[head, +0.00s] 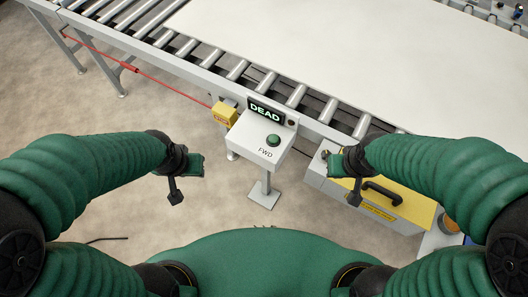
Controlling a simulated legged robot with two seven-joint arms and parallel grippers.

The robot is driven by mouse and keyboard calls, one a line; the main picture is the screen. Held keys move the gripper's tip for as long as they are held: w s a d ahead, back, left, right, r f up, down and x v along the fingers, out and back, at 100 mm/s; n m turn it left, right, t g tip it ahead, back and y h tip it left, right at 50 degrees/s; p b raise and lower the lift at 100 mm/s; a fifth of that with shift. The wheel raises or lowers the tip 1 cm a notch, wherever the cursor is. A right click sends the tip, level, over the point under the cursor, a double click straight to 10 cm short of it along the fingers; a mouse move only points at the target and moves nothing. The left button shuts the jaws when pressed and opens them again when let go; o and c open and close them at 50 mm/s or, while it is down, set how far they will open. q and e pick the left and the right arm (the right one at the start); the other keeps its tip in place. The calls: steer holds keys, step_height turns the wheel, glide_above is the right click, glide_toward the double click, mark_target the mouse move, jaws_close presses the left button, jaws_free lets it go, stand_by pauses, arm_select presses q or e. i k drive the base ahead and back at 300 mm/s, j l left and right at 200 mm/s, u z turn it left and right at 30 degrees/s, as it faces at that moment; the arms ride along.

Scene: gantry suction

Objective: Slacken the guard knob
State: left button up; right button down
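A yellow-topped grey housing (408,206) with a black handle (383,191) stands below the conveyor at the right. A small round knob-like part (324,154) shows at its upper left end, partly hidden by my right gripper; I cannot tell for sure that it is the guard knob. My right gripper (338,166) is over the housing's left end, close to that part; contact cannot be told. My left gripper (196,166) is over bare floor, left of the control pedestal. Neither gripper visibly holds anything, and their finger gaps cannot be made out.
A roller conveyor (237,70) carries a large pale sheet (350,45).

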mark_target(326, 153)
steer(key=j+z, duration=0.15)
steer(key=z, duration=0.3)
steer(key=j+z, duration=0.15)
steer(key=z, duration=0.3)
steer(key=k+j+z, duration=0.1)
steer(key=z, duration=0.4)
steer(key=k+j+z, duration=0.3)
steer(key=k+j, duration=0.15)
steer(key=k+j+z, duration=0.3)
steer(key=k, duration=0.2)
steer(key=i+j+z, duration=0.15)
steer(key=j, duration=0.15)
steer(key=i+j+z, duration=0.1)
steer(key=j, duration=0.2)
steer(key=i+j+z, duration=0.15)
steer(key=j, duration=0.15)
steer(key=i+j+z, duration=0.1)
steer(key=j, duration=0.25)
